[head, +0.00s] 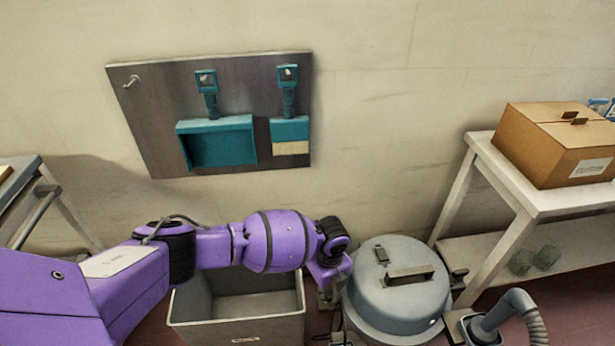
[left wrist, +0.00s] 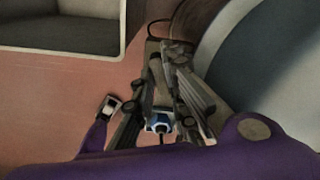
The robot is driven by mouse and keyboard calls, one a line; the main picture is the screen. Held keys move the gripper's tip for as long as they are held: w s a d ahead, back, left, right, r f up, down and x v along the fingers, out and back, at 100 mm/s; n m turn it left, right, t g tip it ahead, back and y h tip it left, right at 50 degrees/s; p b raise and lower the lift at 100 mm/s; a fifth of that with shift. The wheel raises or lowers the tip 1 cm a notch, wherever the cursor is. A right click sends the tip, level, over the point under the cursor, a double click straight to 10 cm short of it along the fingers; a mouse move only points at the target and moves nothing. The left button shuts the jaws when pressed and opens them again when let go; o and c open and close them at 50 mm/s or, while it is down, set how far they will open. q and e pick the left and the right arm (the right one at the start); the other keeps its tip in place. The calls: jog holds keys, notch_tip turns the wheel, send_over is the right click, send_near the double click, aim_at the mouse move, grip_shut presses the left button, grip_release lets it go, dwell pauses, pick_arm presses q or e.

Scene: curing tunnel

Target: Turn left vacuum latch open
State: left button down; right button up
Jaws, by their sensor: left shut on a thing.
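The vacuum (head: 385,312) is a grey canister with a round lid (head: 400,262) and a dark bar handle on top. My left gripper (head: 330,296) reaches down at the vacuum's left side, where the left latch is. In the left wrist view my left gripper's fingers (left wrist: 168,66) close on a small grey-brown piece, the left vacuum latch (left wrist: 172,46), beside the curved vacuum wall (left wrist: 245,70). The fingers hide much of the latch, so its exact angle cannot be told. The right latch (head: 458,278) shows on the vacuum's other side. My right gripper is not in view.
An open grey bin (head: 238,327) stands left of the vacuum, under my left arm. A hose (head: 522,308) lies at the right. A white table (head: 545,200) bears a cardboard box (head: 555,145). A tool board (head: 160,120) hangs on the wall.

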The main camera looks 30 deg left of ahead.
aim_at(327, 291)
pick_arm(q)
jog(key=shift+m, duration=1.9)
jog(key=c, duration=1.8)
grip_release()
jog(key=shift+r, duration=0.1)
jog(key=shift+o, duration=0.2)
jog(key=shift+w, duration=0.1)
jog(key=shift+r, duration=0.15)
notch_tip(327, 291, up, 12)
